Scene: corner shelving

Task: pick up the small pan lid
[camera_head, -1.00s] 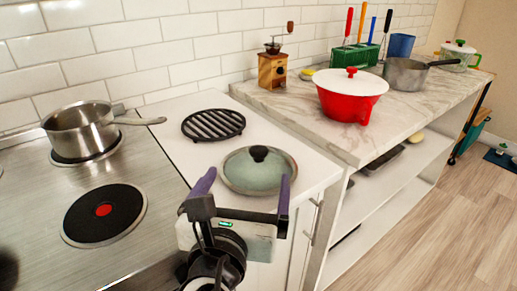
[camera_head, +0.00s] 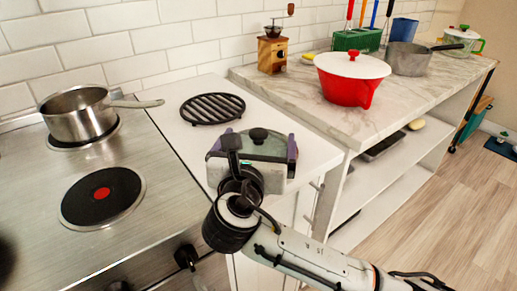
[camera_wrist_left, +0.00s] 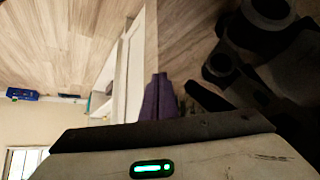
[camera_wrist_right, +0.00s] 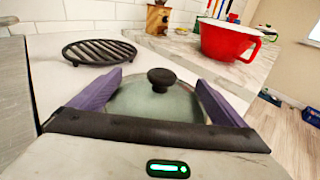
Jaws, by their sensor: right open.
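The small pan lid (camera_head: 268,147), greenish glass with a metal rim and black knob, lies on the white counter right of the stove. It also shows in the right wrist view (camera_wrist_right: 152,100). My right gripper (camera_wrist_right: 160,82) is open, its purple fingers on either side of the lid, with the knob between them in the view. Whether the fingers touch the lid I cannot tell. In the head view, the right gripper (camera_head: 252,150) hides the lid's near part. My left gripper (camera_wrist_left: 157,97) shows only in its wrist view, purple fingers together, with nothing visible between them.
A black round trivet (camera_head: 212,108) lies behind the lid. A steel saucepan (camera_head: 80,115) stands on the stove (camera_head: 150,235) at left. A red pot with a white lid (camera_head: 350,85), a grinder (camera_head: 272,52) and a grey pan (camera_head: 408,58) stand on the marble counter (camera_head: 300,98).

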